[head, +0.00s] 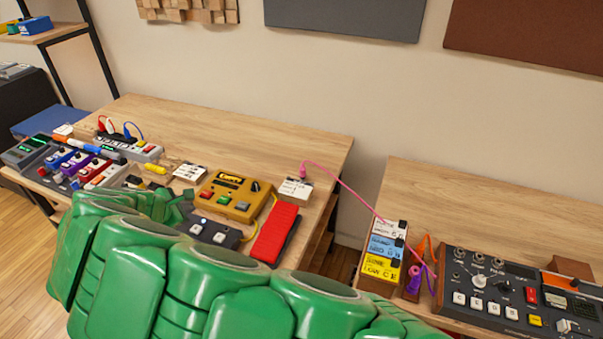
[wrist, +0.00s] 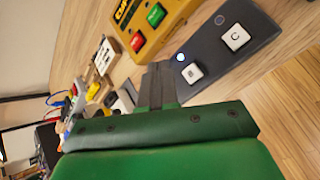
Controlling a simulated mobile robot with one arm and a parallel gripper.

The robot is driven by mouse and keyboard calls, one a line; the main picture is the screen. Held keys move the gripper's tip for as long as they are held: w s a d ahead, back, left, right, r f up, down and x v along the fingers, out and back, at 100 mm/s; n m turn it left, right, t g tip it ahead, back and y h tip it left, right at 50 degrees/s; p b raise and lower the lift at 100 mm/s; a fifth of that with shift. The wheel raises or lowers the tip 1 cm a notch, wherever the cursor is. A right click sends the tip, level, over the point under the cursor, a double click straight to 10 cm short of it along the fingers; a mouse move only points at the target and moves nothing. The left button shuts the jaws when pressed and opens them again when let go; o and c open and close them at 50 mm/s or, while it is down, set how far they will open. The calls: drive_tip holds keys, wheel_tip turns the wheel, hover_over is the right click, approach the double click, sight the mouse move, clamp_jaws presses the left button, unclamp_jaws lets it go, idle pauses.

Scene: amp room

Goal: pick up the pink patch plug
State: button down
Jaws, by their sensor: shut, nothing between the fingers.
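The pink patch plug (head: 303,170) stands on a small white labelled block at the right end of the left table. The plug is not in the wrist view.
Between hand and plug are the yellow box (head: 228,196) and the red pedal (head: 276,233). The white block (head: 296,188) is near the table edge, beside a gap between tables. Labelled boxes (head: 383,250) and a mixer (head: 515,294) occupy the right table. The left table's back is clear.

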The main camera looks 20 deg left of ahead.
drive_tip(key=c, duration=1.8)
unclamp_jaws()
drive_tip(key=o, duration=0.9)
drive_tip(key=shift+o, duration=0.2)
